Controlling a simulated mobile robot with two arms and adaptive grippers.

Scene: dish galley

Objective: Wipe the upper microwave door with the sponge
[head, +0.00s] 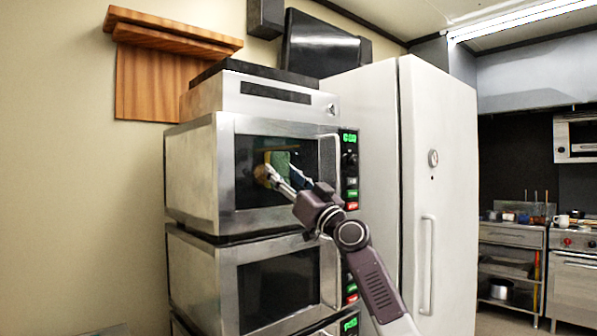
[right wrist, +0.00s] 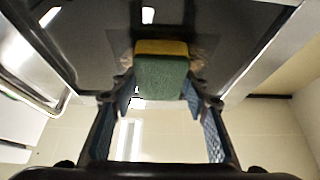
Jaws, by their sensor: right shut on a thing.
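The upper microwave (head: 192,178) has a steel body and a dark glass door (head: 247,187); the door also fills the upper part of the right wrist view (right wrist: 95,45). My right gripper (head: 282,179) is in front of this door. It is shut on a green and yellow sponge (head: 280,160). In the right wrist view the sponge (right wrist: 161,78) sits between the fingertips with its yellow side toward the glass. It appears to touch the door or be very close to it. A brownish smudge (right wrist: 203,48) shows on the glass around the sponge. My left gripper is out of view.
A second microwave (head: 230,285) stands directly below, with part of another under it. The door handle (head: 329,170) and control panel (head: 350,165) are right of the glass. A tall white fridge (head: 440,130) stands to the right. A wooden shelf (head: 150,75) hangs on the left wall.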

